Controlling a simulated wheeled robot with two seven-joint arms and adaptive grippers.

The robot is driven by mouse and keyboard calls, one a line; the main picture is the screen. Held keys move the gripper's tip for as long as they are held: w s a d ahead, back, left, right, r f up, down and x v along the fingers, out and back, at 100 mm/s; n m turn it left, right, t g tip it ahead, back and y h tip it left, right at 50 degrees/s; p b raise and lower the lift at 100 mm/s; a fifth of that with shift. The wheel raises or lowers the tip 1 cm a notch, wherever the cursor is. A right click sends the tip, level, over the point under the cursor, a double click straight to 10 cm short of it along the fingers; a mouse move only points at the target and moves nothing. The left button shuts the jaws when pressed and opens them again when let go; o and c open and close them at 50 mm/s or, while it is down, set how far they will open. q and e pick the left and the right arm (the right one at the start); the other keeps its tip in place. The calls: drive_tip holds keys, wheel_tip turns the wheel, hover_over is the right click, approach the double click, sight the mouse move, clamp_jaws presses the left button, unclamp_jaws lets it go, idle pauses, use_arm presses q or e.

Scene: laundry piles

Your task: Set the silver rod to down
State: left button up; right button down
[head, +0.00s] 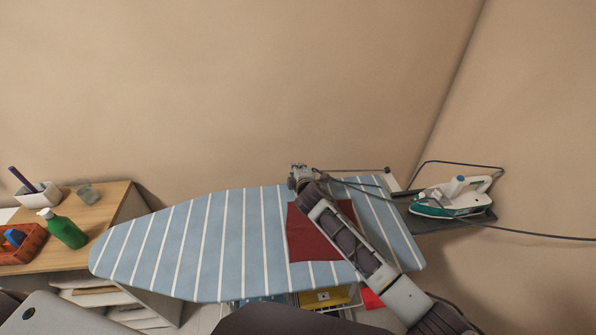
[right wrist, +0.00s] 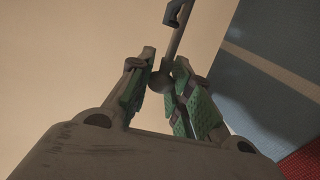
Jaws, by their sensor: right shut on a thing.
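The silver rod (head: 350,170) runs roughly level along the far edge of the striped ironing board (head: 180,245), from a bracket at its right end to my right gripper. My right gripper (head: 297,176) is at the rod's left end, beyond the board's far edge. In the right wrist view, the rod (right wrist: 182,40) comes down from the top to a rounded end between the green-padded fingers of the gripper (right wrist: 165,88). The gripper is shut on this end. My left gripper is not in view.
A red cloth (head: 305,240) lies on the board under my right arm. An iron (head: 453,197) sits on a rest (head: 430,224) at the right, its cord trailing right. A wooden table (head: 105,205) with a green bottle (head: 66,232) and an orange basket (head: 30,245) stands left.

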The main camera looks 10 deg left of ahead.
drive_tip(key=c, duration=1.3)
unclamp_jaws()
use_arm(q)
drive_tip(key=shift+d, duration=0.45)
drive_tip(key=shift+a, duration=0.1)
use_arm(e)
drive_tip(key=shift+v, duration=5.95)
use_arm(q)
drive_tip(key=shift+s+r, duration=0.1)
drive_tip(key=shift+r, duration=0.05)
use_arm(e)
drive_tip(key=shift+r, duration=0.2)
use_arm(q)
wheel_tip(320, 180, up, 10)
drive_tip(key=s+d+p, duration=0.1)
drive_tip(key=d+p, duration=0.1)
drive_tip(key=p, duration=0.8)
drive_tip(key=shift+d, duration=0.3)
use_arm(e)
drive_tip(key=shift+r, duration=4.9)
